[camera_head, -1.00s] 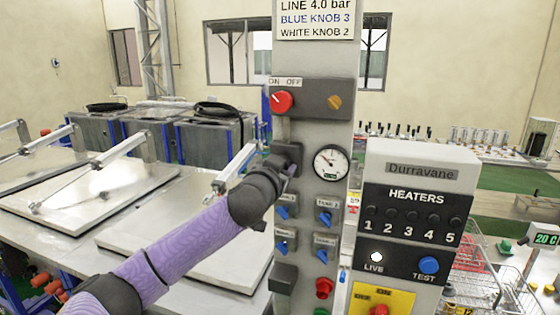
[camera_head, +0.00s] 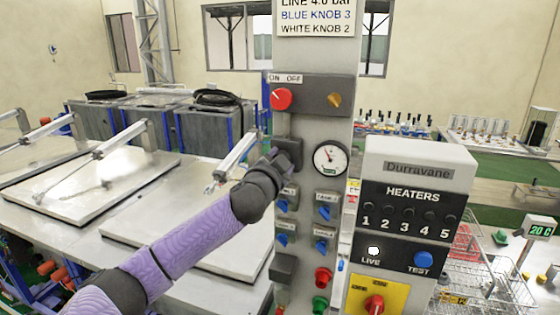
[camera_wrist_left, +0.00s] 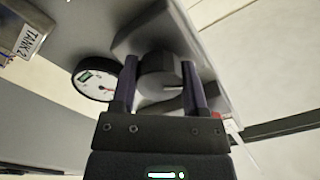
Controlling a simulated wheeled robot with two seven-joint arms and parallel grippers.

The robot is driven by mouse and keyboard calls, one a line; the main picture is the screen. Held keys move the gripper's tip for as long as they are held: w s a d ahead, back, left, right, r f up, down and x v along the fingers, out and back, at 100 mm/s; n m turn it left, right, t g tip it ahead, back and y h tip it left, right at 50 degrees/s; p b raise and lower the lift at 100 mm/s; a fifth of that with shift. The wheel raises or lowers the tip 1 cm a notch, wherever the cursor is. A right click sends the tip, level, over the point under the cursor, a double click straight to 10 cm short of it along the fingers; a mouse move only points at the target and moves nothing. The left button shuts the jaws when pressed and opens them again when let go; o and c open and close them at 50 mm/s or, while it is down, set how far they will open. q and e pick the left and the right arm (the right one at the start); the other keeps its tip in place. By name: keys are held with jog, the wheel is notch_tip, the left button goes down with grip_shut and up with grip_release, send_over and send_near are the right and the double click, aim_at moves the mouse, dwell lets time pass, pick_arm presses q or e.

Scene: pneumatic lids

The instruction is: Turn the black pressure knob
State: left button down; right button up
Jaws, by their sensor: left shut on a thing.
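The pressure knob (camera_wrist_left: 156,80) is dark grey and round with a ridge, on a dark block on the grey control column (camera_head: 306,130). My left gripper (camera_wrist_left: 159,68) has one finger on each side of the knob and is shut on it. In the head view my left gripper (camera_head: 281,160) reaches the block just left of the white pressure gauge (camera_head: 330,158); my wrist hides the knob there. The gauge also shows in the wrist view (camera_wrist_left: 97,82). My right gripper is not in view.
A red switch (camera_head: 281,98) sits above the gripper and several blue knobs below, one of them (camera_head: 323,213) under the gauge. A heater panel (camera_head: 411,210) stands close on the right. Flat white lids (camera_head: 95,190) lie on the left.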

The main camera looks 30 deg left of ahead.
pick_arm(q)
jog(key=shift+c, duration=0.5)
grip_release()
jog(key=b+v, duration=0.3)
jog(key=v, duration=0.7)
jog(key=shift+b, duration=0.35)
jog(key=shift+a, duration=0.1)
